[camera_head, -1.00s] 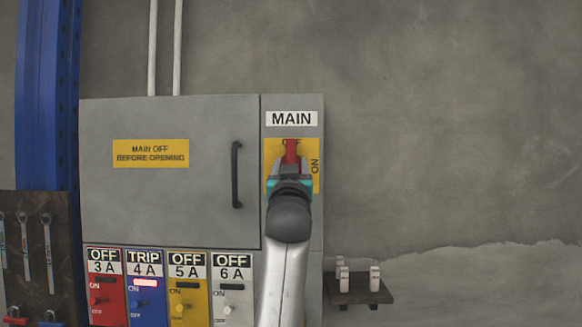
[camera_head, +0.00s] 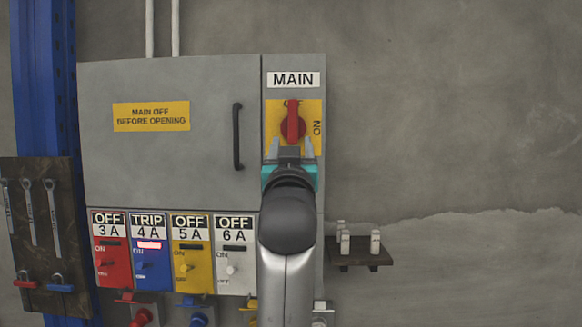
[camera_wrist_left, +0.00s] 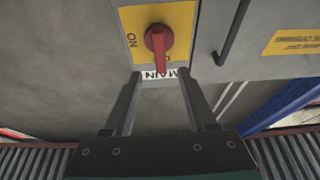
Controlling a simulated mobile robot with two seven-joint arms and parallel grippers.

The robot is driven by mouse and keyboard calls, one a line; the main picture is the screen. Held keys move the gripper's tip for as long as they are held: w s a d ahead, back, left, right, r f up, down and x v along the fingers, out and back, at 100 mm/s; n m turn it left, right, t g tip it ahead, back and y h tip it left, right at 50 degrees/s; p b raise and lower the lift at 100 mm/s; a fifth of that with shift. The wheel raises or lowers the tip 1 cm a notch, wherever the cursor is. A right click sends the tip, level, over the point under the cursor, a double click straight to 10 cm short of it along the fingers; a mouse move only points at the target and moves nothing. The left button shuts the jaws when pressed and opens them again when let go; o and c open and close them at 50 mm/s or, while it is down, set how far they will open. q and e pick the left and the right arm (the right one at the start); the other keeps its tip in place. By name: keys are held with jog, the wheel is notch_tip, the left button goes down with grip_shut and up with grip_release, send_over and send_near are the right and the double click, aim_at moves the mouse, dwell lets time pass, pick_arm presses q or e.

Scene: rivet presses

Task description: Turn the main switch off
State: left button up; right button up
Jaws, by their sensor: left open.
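The main switch is a red rotary knob (camera_head: 292,124) on a yellow plate (camera_head: 312,108) under the MAIN label. Its handle stands upright, pointing at the OFF mark; ON is printed at the right. In the left wrist view the picture is upside down, and the red knob (camera_wrist_left: 158,42) points down toward the MAIN label. My left gripper (camera_head: 291,146) is just below the knob in the head view, fingers open and empty. In the wrist view the open fingers (camera_wrist_left: 159,75) are apart from the knob, with nothing between them. My right gripper is not in view.
The grey cabinet door (camera_head: 165,165) has a black handle (camera_head: 237,136) left of the switch. Several coloured breakers (camera_head: 188,252) sit below it, one marked TRIP. A tool board (camera_head: 38,235) hangs at left. A small shelf (camera_head: 360,257) is at right, with bare wall above.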

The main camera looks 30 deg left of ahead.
pick_arm(q)
jog(key=shift+b+v, duration=0.4)
jog(key=shift+v, duration=2.35)
